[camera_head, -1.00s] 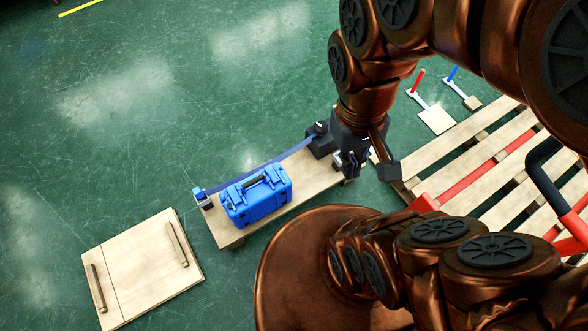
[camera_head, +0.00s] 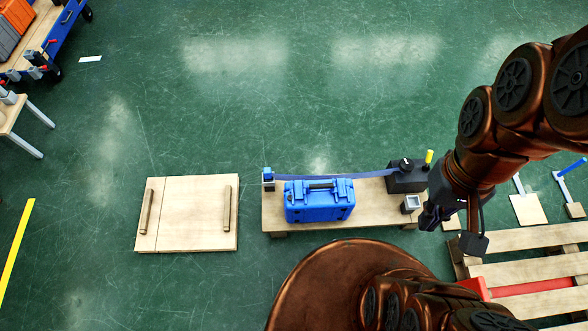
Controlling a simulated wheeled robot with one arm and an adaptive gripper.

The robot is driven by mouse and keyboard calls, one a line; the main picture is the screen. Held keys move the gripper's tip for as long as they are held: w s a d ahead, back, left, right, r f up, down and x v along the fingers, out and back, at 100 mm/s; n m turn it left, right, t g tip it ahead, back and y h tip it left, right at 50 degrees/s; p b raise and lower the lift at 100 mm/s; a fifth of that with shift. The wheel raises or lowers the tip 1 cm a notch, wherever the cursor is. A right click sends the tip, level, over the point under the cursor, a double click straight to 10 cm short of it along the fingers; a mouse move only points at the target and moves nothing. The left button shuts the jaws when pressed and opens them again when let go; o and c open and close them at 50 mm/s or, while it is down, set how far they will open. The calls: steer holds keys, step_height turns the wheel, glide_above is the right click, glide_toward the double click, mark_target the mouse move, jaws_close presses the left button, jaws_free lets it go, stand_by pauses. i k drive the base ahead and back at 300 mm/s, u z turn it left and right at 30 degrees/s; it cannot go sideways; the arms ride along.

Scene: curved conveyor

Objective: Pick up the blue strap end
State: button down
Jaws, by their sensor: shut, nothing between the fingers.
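The blue strap end (camera_head: 268,174) sits at the left end of a low wooden platform (camera_head: 375,215), on a small dark and silver holder. A blue strap (camera_head: 340,176) runs from it along the far side of the platform to a black box (camera_head: 407,178) with a round knob at the right end. A blue case (camera_head: 320,202) stands on the platform in front of the strap. My gripper (camera_head: 428,217) is shut and empty, just off the platform's right end, far from the strap end. Its fingertips are small and dark in this view.
A small grey-faced block (camera_head: 411,204) sits on the platform beside my gripper. A wooden board (camera_head: 188,220) with two handles lies left of the platform. A wooden pallet (camera_head: 530,270) lies right. Green floor beyond the platform is clear. A cart (camera_head: 45,40) stands far left.

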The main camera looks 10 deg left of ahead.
mark_target(267, 171)
steer(key=u, duration=0.05)
steer(key=k, duration=0.65)
steer(key=u, duration=0.55)
steer(key=i, duration=0.85)
steer(key=u, duration=1)
steer(key=i, duration=0.25)
steer(key=u, duration=0.2)
